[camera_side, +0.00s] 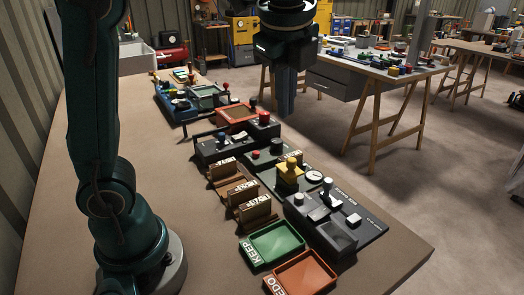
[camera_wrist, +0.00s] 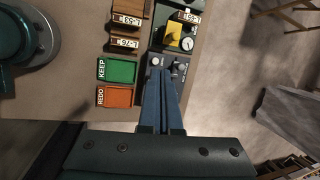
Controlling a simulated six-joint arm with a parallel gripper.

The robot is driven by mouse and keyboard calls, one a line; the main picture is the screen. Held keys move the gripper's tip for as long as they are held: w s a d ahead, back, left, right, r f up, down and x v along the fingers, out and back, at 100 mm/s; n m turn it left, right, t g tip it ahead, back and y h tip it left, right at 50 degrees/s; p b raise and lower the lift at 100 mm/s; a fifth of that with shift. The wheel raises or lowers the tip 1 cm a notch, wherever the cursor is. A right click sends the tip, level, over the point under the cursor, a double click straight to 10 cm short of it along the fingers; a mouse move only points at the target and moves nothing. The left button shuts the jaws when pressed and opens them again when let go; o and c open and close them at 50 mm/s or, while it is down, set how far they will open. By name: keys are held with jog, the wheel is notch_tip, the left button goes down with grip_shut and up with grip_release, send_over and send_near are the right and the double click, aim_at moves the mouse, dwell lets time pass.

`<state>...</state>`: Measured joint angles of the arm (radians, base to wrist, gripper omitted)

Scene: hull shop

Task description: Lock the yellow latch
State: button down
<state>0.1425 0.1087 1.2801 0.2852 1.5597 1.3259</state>
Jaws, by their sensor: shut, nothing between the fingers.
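The yellow latch (camera_side: 289,172) is a small yellow block with a rounded top on a dark panel at the right part of the bench. It also shows in the wrist view (camera_wrist: 172,34) as a yellow patch beside a white round dial (camera_wrist: 187,43). Whether it is locked or unlocked cannot be told. My gripper (camera_side: 286,112) points down, high above the row of panels and apart from the latch. Its long blue fingers are together and empty; in the wrist view the fingertips (camera_wrist: 160,72) overlap the dark panel below the latch.
A dark panel with a lever and switches (camera_side: 335,217) stands just in front of the latch. Wooden label blocks (camera_side: 250,211) stand left of it. A green tray (camera_side: 272,244) and an orange tray (camera_side: 302,274) lie near the front edge.

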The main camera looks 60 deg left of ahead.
jog(key=w+d+f+m+g+y, duration=0.1)
jog(key=w+d+f+m+g, duration=0.1)
jog(key=w+f, duration=0.4)
jog(key=shift+w+d+f+m, duration=0.2)
jog(key=shift+d+f+m, duration=0.45)
jog(key=shift+f, duration=0.2)
send_near(294, 174)
jog(key=d+f, duration=0.1)
jog(key=f, duration=0.1)
jog(key=d+f, duration=0.1)
jog(key=f, duration=0.1)
jog(key=shift+s+d, duration=0.3)
jog(key=shift+s, duration=0.05)
jog(key=shift+w+a+f, duration=0.15)
jog(key=shift+a, duration=0.55)
jog(key=shift+w+a+f, duration=0.1)
jog(key=shift+w+a, duration=0.05)
jog(key=shift+a, duration=0.55)
jog(key=shift+w+a+f, duration=0.15)
jog(key=shift+a, duration=0.55)
